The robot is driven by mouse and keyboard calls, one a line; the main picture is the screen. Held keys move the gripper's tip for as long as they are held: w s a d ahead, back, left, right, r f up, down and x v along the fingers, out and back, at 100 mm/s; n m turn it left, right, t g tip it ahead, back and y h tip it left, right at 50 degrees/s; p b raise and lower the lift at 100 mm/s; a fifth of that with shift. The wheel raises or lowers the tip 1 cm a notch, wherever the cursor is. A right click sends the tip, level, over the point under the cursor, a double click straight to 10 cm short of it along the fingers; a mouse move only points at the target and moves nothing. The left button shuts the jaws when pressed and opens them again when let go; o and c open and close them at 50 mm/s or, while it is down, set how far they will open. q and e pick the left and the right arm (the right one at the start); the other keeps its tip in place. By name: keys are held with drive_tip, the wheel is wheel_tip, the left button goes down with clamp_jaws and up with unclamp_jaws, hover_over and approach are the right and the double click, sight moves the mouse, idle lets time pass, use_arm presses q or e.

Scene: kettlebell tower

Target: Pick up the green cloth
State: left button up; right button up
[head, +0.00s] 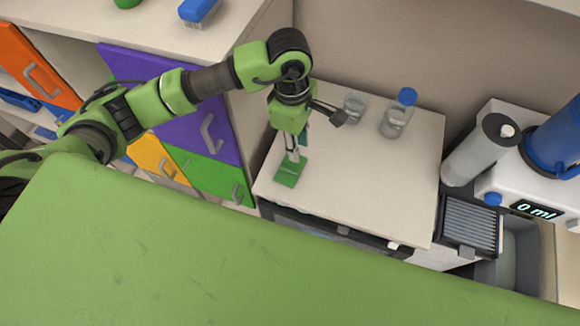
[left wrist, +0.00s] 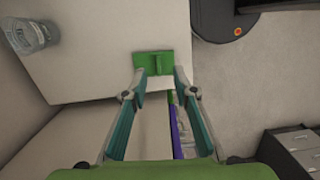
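The green cloth (head: 289,174) is a small folded piece lying on the white tabletop (head: 345,190), near its left front edge. It also shows in the left wrist view (left wrist: 153,61), just beyond the fingertips. My left gripper (head: 292,154) points down at the cloth from above. In the left wrist view its two fingers (left wrist: 159,75) are spread, with the tips at either side of the cloth's near part. The gripper is open; I cannot tell whether a finger touches the cloth. My right gripper is not in view.
A clear glass (head: 354,107) and a blue-capped bottle (head: 397,114) stand at the back of the table. A machine with a display (head: 535,209) and a grey cylinder (head: 480,150) are at the right. Coloured cabinet doors (head: 205,125) are at the left. The table's middle is clear.

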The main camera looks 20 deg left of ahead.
use_arm(q)
drive_tip(key=a+f+y, duration=0.1)
drive_tip(key=a, duration=0.2)
drive_tip(key=b, duration=0.4)
hover_over(288, 168)
wheel_tip(288, 168, down, 6)
drive_tip(key=shift+s+d+f, duration=0.1)
drive_tip(key=shift+d+f, duration=0.05)
drive_tip(key=shift+f, duration=0.1)
drive_tip(key=shift+f+b, duration=0.35)
drive_tip(key=shift+f, duration=0.65)
wheel_tip(288, 168, down, 4)
drive_tip(key=shift+f+b, duration=0.1)
drive_tip(key=shift+b, duration=0.8)
clamp_jaws()
